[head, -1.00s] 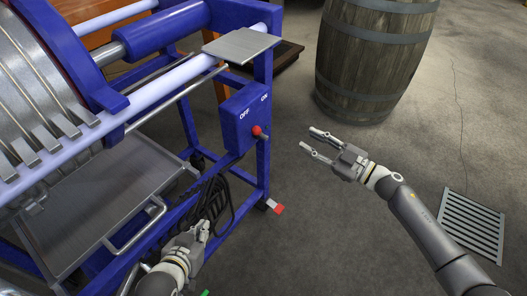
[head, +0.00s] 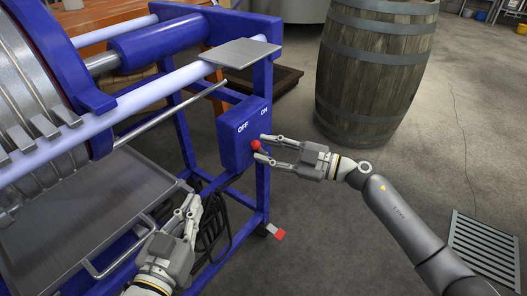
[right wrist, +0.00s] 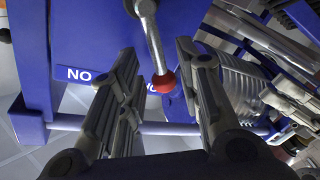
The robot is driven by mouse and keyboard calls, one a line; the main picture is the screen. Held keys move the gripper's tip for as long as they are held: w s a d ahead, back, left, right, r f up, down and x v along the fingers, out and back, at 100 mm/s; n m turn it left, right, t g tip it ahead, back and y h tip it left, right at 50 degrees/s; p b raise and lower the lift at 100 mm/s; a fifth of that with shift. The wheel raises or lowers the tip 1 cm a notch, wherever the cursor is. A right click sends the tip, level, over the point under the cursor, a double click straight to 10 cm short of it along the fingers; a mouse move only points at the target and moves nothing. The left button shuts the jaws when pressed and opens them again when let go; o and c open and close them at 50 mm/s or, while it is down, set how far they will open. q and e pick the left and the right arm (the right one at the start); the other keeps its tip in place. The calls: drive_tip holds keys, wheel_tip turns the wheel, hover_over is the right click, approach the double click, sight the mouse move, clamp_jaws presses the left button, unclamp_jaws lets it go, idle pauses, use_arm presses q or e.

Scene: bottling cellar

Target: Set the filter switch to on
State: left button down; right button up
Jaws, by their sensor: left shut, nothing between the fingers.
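The filter switch is a metal lever with a red knob (head: 255,145) on the blue switch box (head: 232,141), which is marked OFF at left and ON at right. In the right wrist view the red knob (right wrist: 163,82) hangs between my finger pads, and the lever leans towards the partly hidden OFF label. The ON label (right wrist: 80,74) is upside down there. My right gripper (head: 259,148) is open, its fingers on either side of the knob; I cannot tell whether they touch it. My left gripper (head: 191,204) is shut and empty, low in front of the blue frame.
The filter press (head: 70,110) with its plates and rails fills the left. A steel tray (head: 95,205) with a handle is below it. A wooden barrel (head: 372,75) stands behind my right arm. A floor grate (head: 485,250) lies at right.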

use_arm(q)
drive_tip(key=shift+d+r+t, duration=0.1)
drive_tip(key=shift+r+t, duration=0.3)
drive_tip(key=shift+r, duration=0.45)
use_arm(e)
drive_tip(key=shift+w+a, duration=0.25)
drive_tip(key=shift+a, duration=0.45)
clamp_jaws()
